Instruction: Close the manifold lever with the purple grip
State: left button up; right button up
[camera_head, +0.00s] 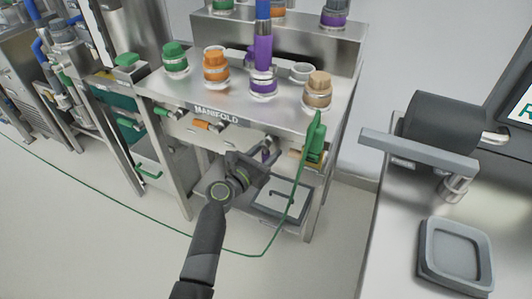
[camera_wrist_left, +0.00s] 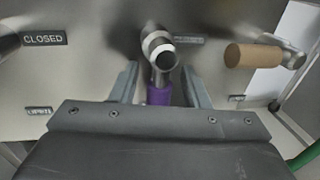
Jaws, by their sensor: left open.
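The manifold lever with the purple grip (camera_wrist_left: 160,95) is on the front panel of the steel manifold (camera_head: 217,114). In the left wrist view its metal hub (camera_wrist_left: 158,48) is upper centre, and the grip points down the picture. My left gripper (camera_head: 258,168) is open at the panel. In the wrist view its two fingers (camera_wrist_left: 160,88) stand on either side of the purple grip; I cannot tell whether they touch it. The grip's lower end is hidden behind the gripper body. In the head view only a bit of purple (camera_head: 266,151) shows past the gripper. My right gripper is not in view.
A lever with a tan grip (camera_wrist_left: 252,56) is close on the right. A "CLOSED" label (camera_wrist_left: 45,39) is on the panel at left. Orange (camera_head: 202,124) and green (camera_head: 160,111) grips are farther left. A green nozzle (camera_head: 315,140) with its hose hangs at the manifold's right.

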pick_arm(q)
jog(key=shift+c, duration=0.4)
grip_shut()
jog(key=shift+w+a, duration=0.1)
